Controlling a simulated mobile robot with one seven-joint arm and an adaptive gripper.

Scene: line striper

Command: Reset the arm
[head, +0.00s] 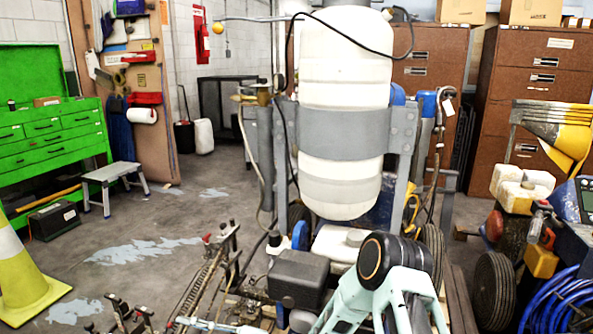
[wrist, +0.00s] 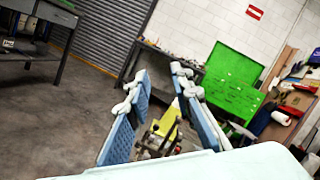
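My arm (head: 385,285) shows at the bottom centre of the head view, with pale mint links and a black round joint, in front of the striping machine. In the wrist view my gripper (wrist: 163,88) points out over the room. Its two fingers with blue pads stand apart, and nothing is held between them. The yellow cone (wrist: 167,120) shows through the gap, beyond the fingers.
The line striper's white tank (head: 342,110) stands close ahead of my arm. A green tool chest (head: 55,135), a step stool (head: 113,178) and a yellow cone (head: 22,270) are at left. Blue hose (head: 560,300) lies at right. Open floor (head: 190,215) shows at centre left.

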